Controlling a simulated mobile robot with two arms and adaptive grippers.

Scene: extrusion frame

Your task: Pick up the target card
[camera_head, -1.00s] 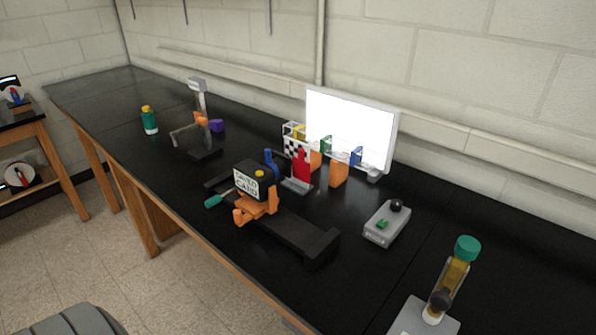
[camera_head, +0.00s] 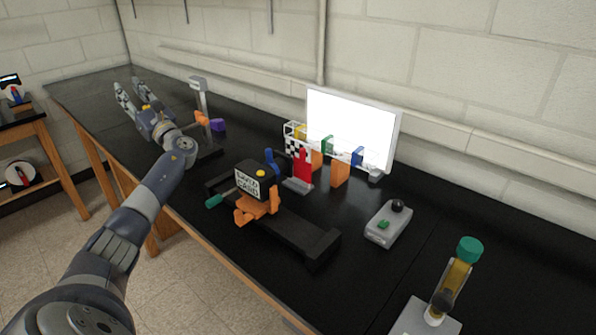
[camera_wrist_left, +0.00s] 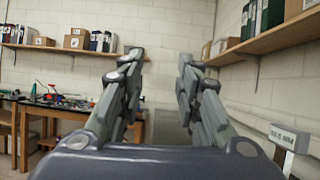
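A white card-like label (camera_head: 248,186) with black lettering, hard to read, is on the front of a dark block above an orange clamp (camera_head: 258,207). A black-and-white checkered piece with red (camera_head: 301,166) stands behind it. I cannot tell for sure which is the target card. My left gripper (camera_head: 133,91) is at the far left of the bench, well away from both, pointing to the far end. Its fingers are spread and empty; they also show apart in the left wrist view (camera_wrist_left: 162,70). My right gripper is not in view.
A grey stand (camera_head: 203,105) is just right of my left gripper. A bright white panel (camera_head: 350,125) stands behind the checkered piece. A grey box with a black knob (camera_head: 387,224) and a green-capped tube (camera_head: 456,275) are to the right. Shelves (camera_wrist_left: 270,37) show in the wrist view.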

